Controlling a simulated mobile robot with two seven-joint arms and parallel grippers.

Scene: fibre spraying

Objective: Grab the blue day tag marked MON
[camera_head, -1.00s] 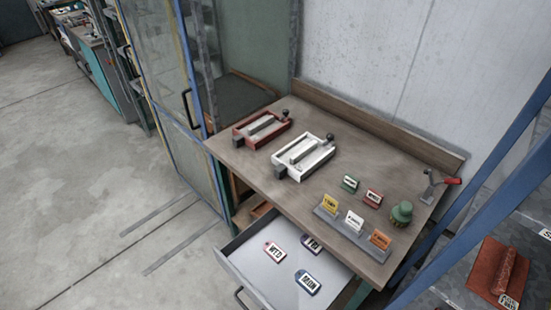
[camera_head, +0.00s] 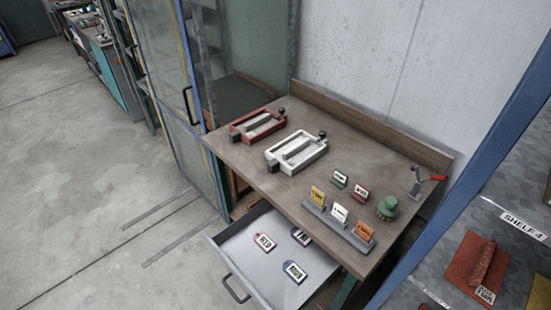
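The blue day tag marked MON (camera_head: 295,271) lies flat in the open drawer (camera_head: 237,251), at the right front of the tags there. A red tag that reads WED (camera_head: 264,243) lies to its left and farther back. A third, dark tag (camera_head: 301,236) lies behind the MON tag, partly under the table edge's line, its lettering hard to read. Neither of my grippers shows in the head view.
The wooden table (camera_head: 240,164) above the drawer carries a red frame tool (camera_head: 257,125), a white frame tool (camera_head: 296,152), a card stand (camera_head: 338,226) and a green knob (camera_head: 387,208). A blue-framed shelf (camera_head: 462,200) stands at right. Open floor lies left.

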